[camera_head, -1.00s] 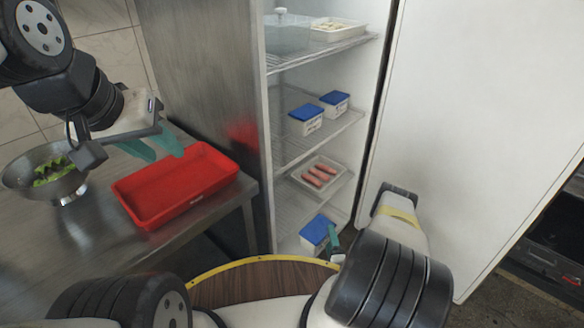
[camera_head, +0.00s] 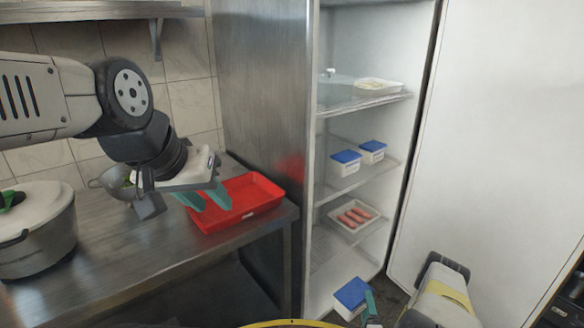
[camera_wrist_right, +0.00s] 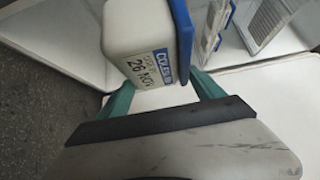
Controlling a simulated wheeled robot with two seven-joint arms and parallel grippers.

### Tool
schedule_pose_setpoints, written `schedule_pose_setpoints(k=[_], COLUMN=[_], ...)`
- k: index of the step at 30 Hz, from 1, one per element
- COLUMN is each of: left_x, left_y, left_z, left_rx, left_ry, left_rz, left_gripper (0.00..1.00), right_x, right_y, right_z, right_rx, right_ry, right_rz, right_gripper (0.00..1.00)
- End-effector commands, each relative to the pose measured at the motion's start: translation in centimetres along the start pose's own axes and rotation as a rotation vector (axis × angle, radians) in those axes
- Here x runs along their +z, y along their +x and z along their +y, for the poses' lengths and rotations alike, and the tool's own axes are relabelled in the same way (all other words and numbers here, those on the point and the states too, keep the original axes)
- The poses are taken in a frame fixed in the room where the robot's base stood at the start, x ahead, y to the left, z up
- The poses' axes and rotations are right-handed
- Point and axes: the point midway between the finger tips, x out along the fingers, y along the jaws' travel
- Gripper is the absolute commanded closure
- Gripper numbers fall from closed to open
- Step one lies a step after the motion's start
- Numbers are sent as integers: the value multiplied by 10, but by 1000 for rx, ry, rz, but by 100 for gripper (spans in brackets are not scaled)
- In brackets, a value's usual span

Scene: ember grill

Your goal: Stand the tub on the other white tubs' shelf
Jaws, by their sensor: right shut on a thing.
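The tub (camera_head: 352,296), white with a blue lid, is low in front of the open fridge in the head view. My right gripper (camera_head: 369,314) is shut on it, with one teal finger showing beside it. In the right wrist view the tub (camera_wrist_right: 140,32) is tilted, its label reading "26 NOV", between the teal fingers (camera_wrist_right: 165,95). Two other white tubs with blue lids, one on the left (camera_head: 345,166) and one on the right (camera_head: 372,155), stand on a wire shelf (camera_head: 352,184) higher up. My left gripper (camera_head: 205,199) is open and empty over the red tray (camera_head: 262,196).
A tray of sausages (camera_head: 335,216) sits on the shelf below the tubs. A clear-sided container and a pale food tray (camera_head: 377,91) are on the shelf above. The fridge door (camera_head: 500,130) stands open at right. A pot (camera_head: 38,235) stands on the steel counter (camera_head: 120,265).

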Motion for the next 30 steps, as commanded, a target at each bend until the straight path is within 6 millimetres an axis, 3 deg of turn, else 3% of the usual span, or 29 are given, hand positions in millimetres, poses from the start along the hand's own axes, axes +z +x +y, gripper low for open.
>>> schedule_pose_setpoints(k=[11, 16, 20, 24, 30], left_x=[0, 0, 0, 0, 0], left_y=[1, 1, 1, 1, 1], left_z=[0, 0, 0, 0, 0], left_rx=[0, 0, 0, 0, 0], left_ry=[0, 0, 0, 0, 0], left_rz=[-2, -2, -2, -2, -2], left_gripper=[64, 64, 64, 64, 64], right_x=[4, 11, 26, 52, 88], right_y=[39, 62, 82, 96, 95], right_z=[-54, -97, -150, -221, -297], right_rx=[1, 5, 5, 4, -1], right_ry=[6, 14, 24, 30, 17], right_rz=[56, 75, 76, 43, -30], right_gripper=[93, 93, 93, 93, 93])
